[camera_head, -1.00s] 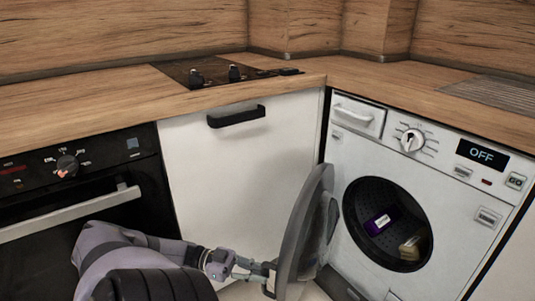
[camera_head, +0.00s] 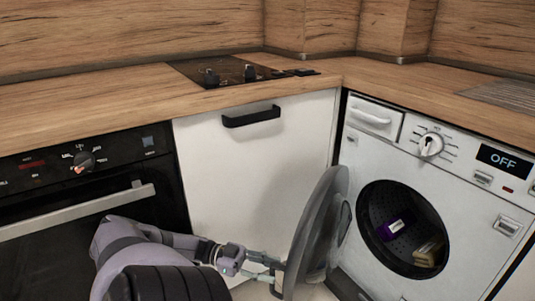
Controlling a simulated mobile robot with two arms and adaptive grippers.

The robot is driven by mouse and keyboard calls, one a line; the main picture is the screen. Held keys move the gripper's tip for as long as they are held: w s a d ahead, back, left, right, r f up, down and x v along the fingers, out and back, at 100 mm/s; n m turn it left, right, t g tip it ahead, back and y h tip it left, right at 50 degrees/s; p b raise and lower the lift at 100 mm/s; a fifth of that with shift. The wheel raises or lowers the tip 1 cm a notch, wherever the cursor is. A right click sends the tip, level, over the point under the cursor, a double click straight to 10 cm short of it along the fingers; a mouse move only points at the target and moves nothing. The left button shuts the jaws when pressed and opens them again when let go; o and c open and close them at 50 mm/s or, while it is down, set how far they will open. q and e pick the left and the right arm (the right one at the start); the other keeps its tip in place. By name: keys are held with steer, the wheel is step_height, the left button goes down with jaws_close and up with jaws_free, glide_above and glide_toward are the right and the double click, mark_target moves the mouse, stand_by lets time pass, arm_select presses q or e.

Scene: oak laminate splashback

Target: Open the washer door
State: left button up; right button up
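The white washer (camera_head: 386,262) stands at the right, and its round grey door (camera_head: 318,232) is swung wide open to the left. The dark drum opening (camera_head: 377,222) is uncovered. A purple item (camera_head: 391,229) and a yellowish item (camera_head: 428,252) lie inside the drum. My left gripper (camera_head: 277,277) is at the outer edge of the door, low on its left side. Its fingers are partly hidden by the door rim, so I cannot tell if they grip it or only touch it. My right gripper is not in view.
A black oven (camera_head: 90,235) with a silver bar handle (camera_head: 75,212) is at the left, behind my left arm. A white cabinet front (camera_head: 250,170) with a black handle (camera_head: 251,116) is between oven and washer. A cooktop (camera_head: 225,70) sits on the wooden counter (camera_head: 110,107).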

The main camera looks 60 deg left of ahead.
arm_select(q)
steer(key=shift+s, duration=0.1)
glide_toward(287, 251)
steer(key=w+d+f, duration=0.2)
steer(key=w+d, duration=0.1)
steer(key=w, duration=0.1)
steer(key=shift+s+r, duration=0.15)
steer(key=shift+r, duration=0.55)
steer(key=shift+c, duration=0.5)
